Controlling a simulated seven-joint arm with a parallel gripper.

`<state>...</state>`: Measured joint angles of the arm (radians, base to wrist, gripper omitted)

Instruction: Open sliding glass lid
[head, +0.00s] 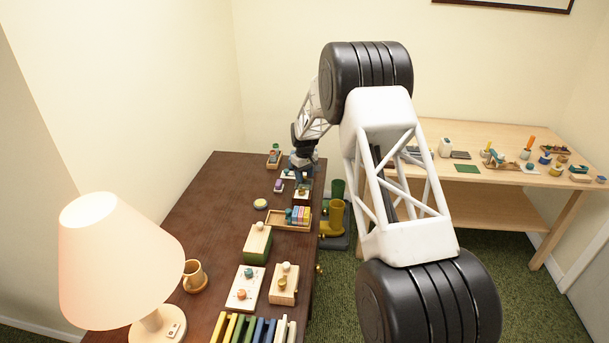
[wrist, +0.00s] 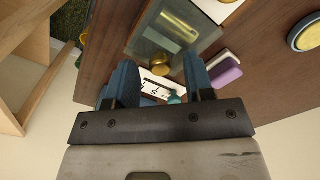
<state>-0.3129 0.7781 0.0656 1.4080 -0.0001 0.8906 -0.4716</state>
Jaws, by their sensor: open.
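A small box with a sliding glass lid (wrist: 146,48) is on the dark brown table in the wrist view. A gold knob (wrist: 161,69) stands at the lid's near edge, and a gold item shows through the glass. The box (head: 302,195) looks small and partly covered by my gripper in the head view. My gripper (wrist: 161,72) has blue fingers, which are apart, one on each side of the knob. I cannot tell whether either finger touches it. In the head view my gripper (head: 301,174) is just behind the box, small and dark.
A purple block (wrist: 228,77) and a round yellow dish (wrist: 308,36) lie to the right in the wrist view. A tray of coloured blocks (head: 290,222) stands nearer on the table in the head view. Yellow and green boots (head: 334,216) stand beside the table's right edge.

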